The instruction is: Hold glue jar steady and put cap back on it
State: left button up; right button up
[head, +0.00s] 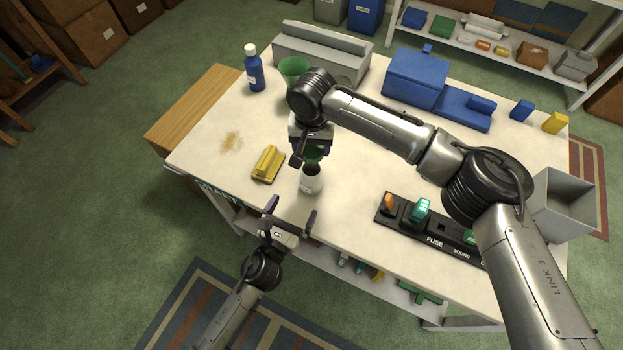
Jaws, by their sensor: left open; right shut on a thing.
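The glue jar (311,184) stands upright near the table's front edge, pale below with a dark upper part. My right gripper (311,154) is above it, pointing down and shut on a green cap (315,155). The gripper partly hides the cap. I cannot tell whether the cap touches the jar's top. My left gripper (291,215) is open and empty at the front edge of the table, below and left of the jar in the picture. Its fingers point toward the table and are apart from the jar.
A yellow block-like thing (267,164) lies left of the jar. A black fuse panel (430,228) is at the right. A blue bottle (253,70), a green cone (293,68) and a grey vise (325,50) stand at the back. A blue box (415,78) is at the back right.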

aim_at(308, 180)
pick_arm(q)
jog(key=x, duration=1.2)
jog(key=shift+c, duration=0.2)
jog(key=c, duration=1.3)
pick_arm(e)
jog(key=shift+s+f, duration=0.1)
jog(key=shift+f, duration=2.45)
jog(key=shift+f, duration=0.1)
jog(key=shift+f, duration=0.8)
jog(key=shift+f, duration=0.25)
jog(key=shift+f, duration=0.3)
